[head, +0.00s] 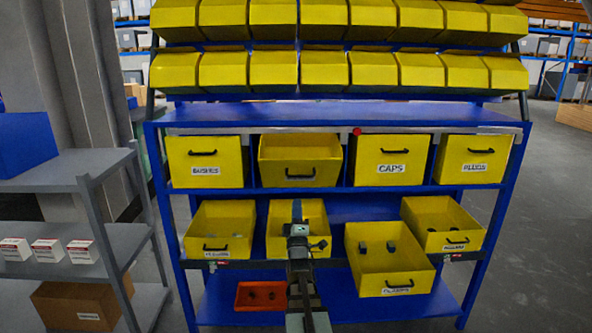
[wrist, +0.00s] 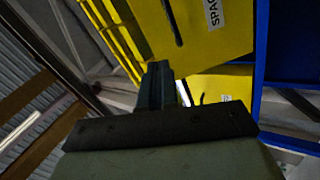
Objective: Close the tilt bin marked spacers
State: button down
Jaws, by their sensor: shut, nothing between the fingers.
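The spacers bin shows in the wrist view as a yellow front (wrist: 205,30) with a dark handle and a label reading "SPAC", cut off by the frame. In the head view it appears to be the second bin from the left in the upper row (head: 300,152), tilted outward with its top open; its label there is too small to read surely. My gripper (head: 297,206) is shut and empty, pointing up below that bin in the head view. In the wrist view its fingers (wrist: 160,80) are beside the yellow front, with no clear contact.
The caps bin (head: 390,145) and the other upper bins sit flush in the blue rack (head: 335,115). Several lower bins hang open, one reaching well forward (head: 395,265). An orange tray (head: 243,297) lies on the bottom shelf. A grey shelf unit (head: 70,170) stands left.

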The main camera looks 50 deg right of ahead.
jog(key=r+n, duration=0.1)
jog(key=n, duration=0.1)
send_near(296, 160)
jog(key=shift+n+t+h, duration=0.3)
jog(key=x, duration=0.6)
jog(key=shift+w+d+f, duration=0.1)
jog(key=shift+w+d, duration=0.3)
jog(key=shift+w, duration=0.05)
jog(key=shift+x, duration=1.05)
jog(key=w+d+r+g+y, duration=0.4)
jog(key=w+d+r, duration=0.1)
jog(key=w+d, duration=0.3)
jog(key=shift+d+r+g+y, duration=0.2)
jog(key=shift+r+g+y, duration=0.05)
jog(key=shift+g+y, duration=0.05)
